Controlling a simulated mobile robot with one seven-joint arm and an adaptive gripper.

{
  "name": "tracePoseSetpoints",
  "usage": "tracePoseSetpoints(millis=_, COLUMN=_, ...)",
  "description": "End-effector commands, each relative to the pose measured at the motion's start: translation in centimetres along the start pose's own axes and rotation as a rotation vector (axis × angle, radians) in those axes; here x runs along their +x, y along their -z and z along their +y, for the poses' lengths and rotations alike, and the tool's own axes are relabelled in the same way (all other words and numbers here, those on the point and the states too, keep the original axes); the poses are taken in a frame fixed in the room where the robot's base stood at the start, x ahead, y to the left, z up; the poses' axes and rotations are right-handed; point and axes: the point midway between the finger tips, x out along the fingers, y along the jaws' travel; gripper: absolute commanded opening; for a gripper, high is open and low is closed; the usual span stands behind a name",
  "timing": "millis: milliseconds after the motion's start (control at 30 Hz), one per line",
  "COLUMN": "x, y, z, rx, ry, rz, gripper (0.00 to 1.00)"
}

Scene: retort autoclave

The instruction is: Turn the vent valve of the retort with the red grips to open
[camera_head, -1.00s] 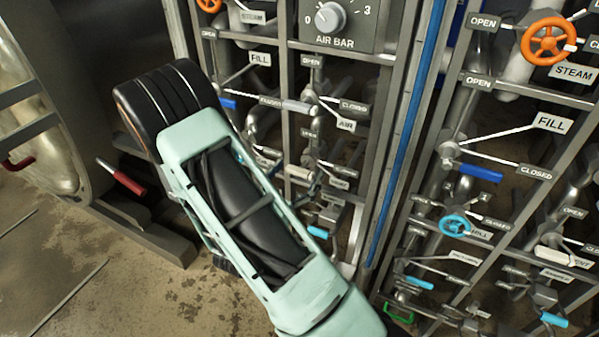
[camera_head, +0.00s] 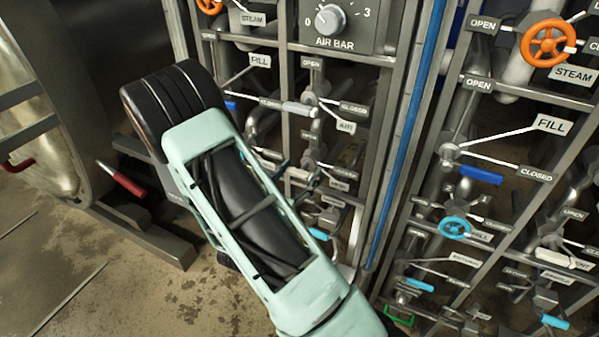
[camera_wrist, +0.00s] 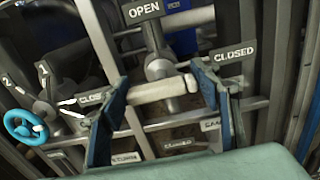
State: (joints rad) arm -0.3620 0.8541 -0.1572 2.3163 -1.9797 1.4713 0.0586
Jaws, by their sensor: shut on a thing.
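The vent valve's white lever (camera_wrist: 160,90) lies roughly level between my gripper's (camera_wrist: 158,82) two blue fingers in the wrist view. The fingers are shut on it. Its grey stem (camera_wrist: 159,68) stands behind. An OPEN label (camera_wrist: 143,11) is above it and a CLOSED label (camera_wrist: 234,54) is to its upper right. In the head view the white lever (camera_head: 298,173) shows just right of my arm, which hides most of the gripper. The retort's red grips (camera_head: 128,184) show at the left.
Another white lever (camera_head: 298,108) sits above on the same panel, under the air dial (camera_head: 330,18). A blue wheel (camera_wrist: 25,125) is left in the wrist view. A blue upright (camera_head: 405,140) divides this panel from the right one, which has an orange wheel (camera_head: 548,42).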

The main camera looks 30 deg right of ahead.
Motion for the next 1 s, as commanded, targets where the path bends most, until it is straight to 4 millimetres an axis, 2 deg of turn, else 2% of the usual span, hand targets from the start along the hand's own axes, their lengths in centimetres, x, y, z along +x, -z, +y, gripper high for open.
tracePoseSetpoints(millis=267, x=-0.04, y=-0.34, z=0.12, rx=-0.117, ry=-0.001, rz=-0.001, gripper=0.33)
tracePoseSetpoints(millis=700, x=-0.04, y=-0.20, z=0.22, rx=-0.406, ry=-0.001, rz=0.000, gripper=0.33)
tracePoseSetpoints(millis=1000, x=-0.02, y=-0.02, z=0.31, rx=-0.503, ry=-0.001, rz=0.000, gripper=0.33)
